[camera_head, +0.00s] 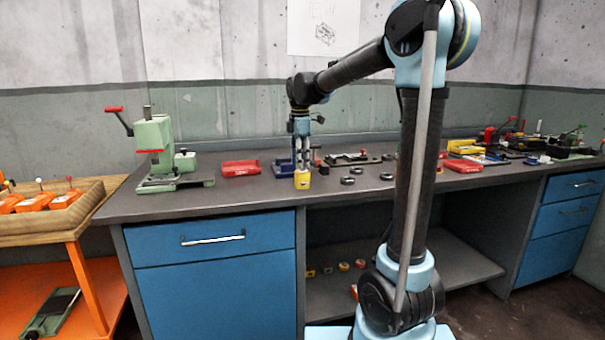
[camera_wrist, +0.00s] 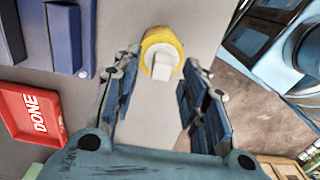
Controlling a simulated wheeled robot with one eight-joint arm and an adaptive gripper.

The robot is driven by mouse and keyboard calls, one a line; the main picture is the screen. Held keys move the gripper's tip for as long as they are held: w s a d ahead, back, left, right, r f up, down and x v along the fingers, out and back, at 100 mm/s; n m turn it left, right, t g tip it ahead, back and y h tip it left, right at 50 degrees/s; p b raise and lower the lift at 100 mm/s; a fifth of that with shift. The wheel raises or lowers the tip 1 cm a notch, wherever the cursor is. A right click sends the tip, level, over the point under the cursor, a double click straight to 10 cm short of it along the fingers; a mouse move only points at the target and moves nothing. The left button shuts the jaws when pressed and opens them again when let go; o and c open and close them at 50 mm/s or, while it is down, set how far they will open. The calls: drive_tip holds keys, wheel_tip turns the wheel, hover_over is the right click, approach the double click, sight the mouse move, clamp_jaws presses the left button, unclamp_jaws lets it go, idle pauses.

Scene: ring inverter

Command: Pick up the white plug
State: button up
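The white plug (camera_wrist: 163,66) shows in the wrist view, standing up from a round yellow part (camera_wrist: 160,42) on the grey bench top. In the head view the yellow part (camera_head: 302,180) sits near the bench's front edge, and the white plug is too small to make out there. My gripper (camera_head: 301,162) points down just above it. In the wrist view my gripper (camera_wrist: 160,84) is open, its two blue-grey fingers left and right of the plug in the picture. Nothing is between the finger pads, and the plug appears at or just beyond the fingertips.
A red tray marked DONE (camera_wrist: 31,112) lies left in the wrist view, near a blue fixture (camera_wrist: 66,40). In the head view a green press (camera_head: 155,150) and red tray (camera_head: 240,168) stand left. Dark rings (camera_head: 348,180) and another red tray (camera_head: 463,166) lie right.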

drive_tip(key=shift+f, duration=0.65)
drive_tip(key=shift+c, duration=0.6)
clamp_jaws()
